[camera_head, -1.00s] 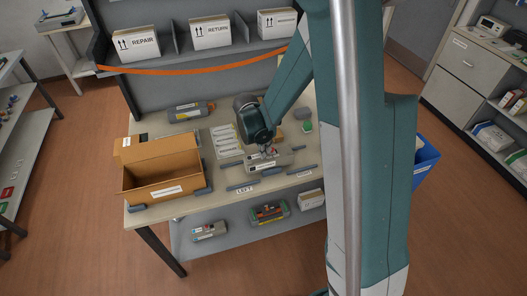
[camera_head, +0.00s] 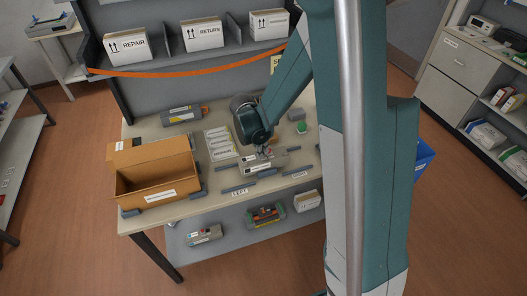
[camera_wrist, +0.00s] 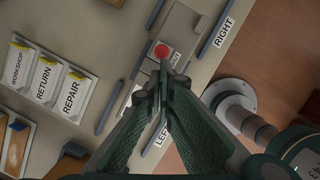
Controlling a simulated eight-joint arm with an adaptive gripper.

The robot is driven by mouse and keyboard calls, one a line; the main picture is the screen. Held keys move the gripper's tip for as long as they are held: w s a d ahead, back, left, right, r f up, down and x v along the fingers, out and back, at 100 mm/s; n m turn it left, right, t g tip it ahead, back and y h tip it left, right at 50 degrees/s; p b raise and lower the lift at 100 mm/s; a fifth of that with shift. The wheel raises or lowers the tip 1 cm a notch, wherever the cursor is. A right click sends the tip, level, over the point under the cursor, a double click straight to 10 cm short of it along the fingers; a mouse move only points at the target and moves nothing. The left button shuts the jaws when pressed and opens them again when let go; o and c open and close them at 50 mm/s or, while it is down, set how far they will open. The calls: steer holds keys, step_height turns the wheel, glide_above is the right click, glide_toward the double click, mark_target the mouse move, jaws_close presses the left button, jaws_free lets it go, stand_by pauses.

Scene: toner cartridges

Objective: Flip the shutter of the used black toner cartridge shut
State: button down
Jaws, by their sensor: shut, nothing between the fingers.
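A grey toner cartridge (camera_head: 254,166) lies on the bench below my gripper (camera_head: 263,150). In the wrist view this cartridge (camera_wrist: 180,28) shows a red round spot (camera_wrist: 161,51) on its upper face, just ahead of the fingertips. My gripper (camera_wrist: 160,82) is shut and empty, its tips over or against the cartridge; I cannot tell if they touch. The fingers hide part of the cartridge, and its shutter cannot be clearly made out. Another grey cartridge (camera_head: 185,115), with a yellow label, lies at the back left of the bench.
An open cardboard box (camera_head: 157,187) stands at the bench's front left. A label sheet (camera_head: 220,143) lies between it and the cartridge. Low dark strips (camera_head: 237,188) surround the cartridge. A green-and-grey object (camera_head: 301,128) lies to the right. Labelled boxes (camera_head: 203,34) stand on the back shelf.

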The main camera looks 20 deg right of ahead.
steer(key=shift+s+a+r, duration=0.3)
steer(key=shift+s+a, duration=0.05)
steer(key=shift+a, duration=0.3)
steer(key=shift+s+a+r, duration=0.25)
steer(key=shift+s+a, duration=0.05)
steer(key=shift+a, duration=0.3)
steer(key=v, duration=0.9)
steer(key=shift+r, duration=0.25)
steer(key=s+r+m+t+y+b, duration=0.1)
steer(key=s+r+m+t+b, duration=0.1)
steer(key=s+m, duration=0.5)
steer(key=s+r+m+t+y+b, duration=0.1)
steer(key=s+r+m, duration=0.4)
steer(key=s+m, duration=0.3)
steer(key=s+d+r+m+t+y+b, duration=0.1)
steer(key=s+r+m+t+b, duration=0.1)
steer(key=s+m, duration=0.6)
steer(key=shift+s+r+t+b, duration=0.3)
steer(key=shift+s+r+b, duration=0.05)
steer(key=shift+s+r, duration=0.45)
